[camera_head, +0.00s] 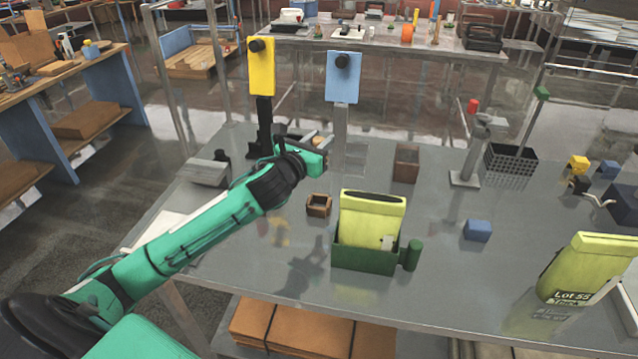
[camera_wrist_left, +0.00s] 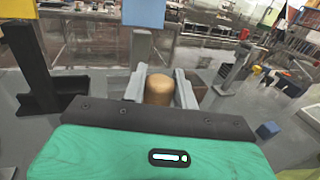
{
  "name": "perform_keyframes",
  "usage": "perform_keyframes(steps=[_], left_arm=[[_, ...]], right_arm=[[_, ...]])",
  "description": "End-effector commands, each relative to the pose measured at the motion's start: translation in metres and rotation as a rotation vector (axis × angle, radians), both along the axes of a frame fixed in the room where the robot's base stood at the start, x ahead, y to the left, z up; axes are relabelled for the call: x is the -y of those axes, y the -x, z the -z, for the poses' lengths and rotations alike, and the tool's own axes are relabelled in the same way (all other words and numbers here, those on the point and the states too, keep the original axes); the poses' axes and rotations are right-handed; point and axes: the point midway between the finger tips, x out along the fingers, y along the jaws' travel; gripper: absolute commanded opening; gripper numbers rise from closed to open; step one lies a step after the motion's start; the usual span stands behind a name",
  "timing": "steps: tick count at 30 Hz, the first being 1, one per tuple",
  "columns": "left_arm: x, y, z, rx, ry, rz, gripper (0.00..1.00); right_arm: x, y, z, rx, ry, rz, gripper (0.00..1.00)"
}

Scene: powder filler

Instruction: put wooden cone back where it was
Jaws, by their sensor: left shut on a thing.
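The wooden cone (camera_wrist_left: 159,90) shows in the left wrist view as a tan, rounded top between the two grey fingers. My left gripper (camera_head: 318,141) is shut on it and holds it over the back left part of the grey table (camera_head: 255,310). In the head view the cone is mostly hidden by the gripper. A small brown open wooden block (camera_head: 319,205) stands on the table, below the gripper in the picture. My right gripper is not in view.
A yellow panel (camera_head: 262,68) and a blue panel (camera_head: 343,77) stand on posts behind the gripper. A yellow-green bag (camera_head: 372,218) sits in a green holder (camera_head: 362,260). A brown box (camera_head: 406,163), a blue block (camera_head: 477,230) and another bag (camera_head: 590,265) stand to the right.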

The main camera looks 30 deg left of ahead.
Motion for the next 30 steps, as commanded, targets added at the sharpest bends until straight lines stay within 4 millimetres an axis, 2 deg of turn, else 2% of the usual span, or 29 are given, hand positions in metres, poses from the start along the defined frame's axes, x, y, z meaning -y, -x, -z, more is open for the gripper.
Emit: perform_keyframes(steps=[1,4,9,16,23,30], left_arm=[[0.001,0.001,0.015,-0.007,0.005,-0.001,0.06],[0.001,0.001,0.042,-0.007,0.006,-0.002,0.06],[0.0,0.001,0.071,-0.002,0.002,-0.001,0.06],[0.0,0.0,0.088,-0.002,0.001,-0.001,0.06],[0.0,0.0,0.117,-0.002,0.001,-0.001,0.06],[0.0,0.0,0.12,0.0,-0.001,0.0,0.06]], right_arm=[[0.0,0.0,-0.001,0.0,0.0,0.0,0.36],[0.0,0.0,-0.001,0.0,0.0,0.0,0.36],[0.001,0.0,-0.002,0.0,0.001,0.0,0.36],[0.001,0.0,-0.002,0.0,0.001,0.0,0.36],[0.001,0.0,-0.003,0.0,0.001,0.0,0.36],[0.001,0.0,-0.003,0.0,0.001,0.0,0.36]])
